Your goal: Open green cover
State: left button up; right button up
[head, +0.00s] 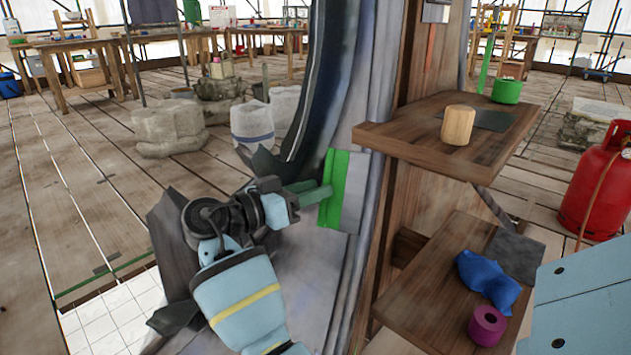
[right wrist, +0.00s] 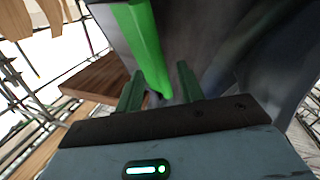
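The green cover (head: 339,172) is an upright bright green strip on the edge of the grey curved structure in the middle of the head view. It also shows as a green band (right wrist: 147,42) in the right wrist view. My right gripper (head: 325,192) points at it from the left, with its dark green fingertips at its face. In the right wrist view my right gripper (right wrist: 160,88) has its fingers apart, and the lower end of the green band shows between them. I cannot tell whether a finger touches it. My left gripper is not in view.
A wooden shelf (head: 395,132) with a wooden cylinder (head: 458,125) and a green pot (head: 506,91) juts out right of the cover. A lower shelf (head: 425,290) holds a blue cloth (head: 487,280) and a purple roll (head: 487,326). A red gas cylinder (head: 597,185) stands at right.

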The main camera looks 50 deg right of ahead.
jog(key=shift+s+d, duration=0.25)
jog(key=shift+d, duration=0.4)
grip_shut()
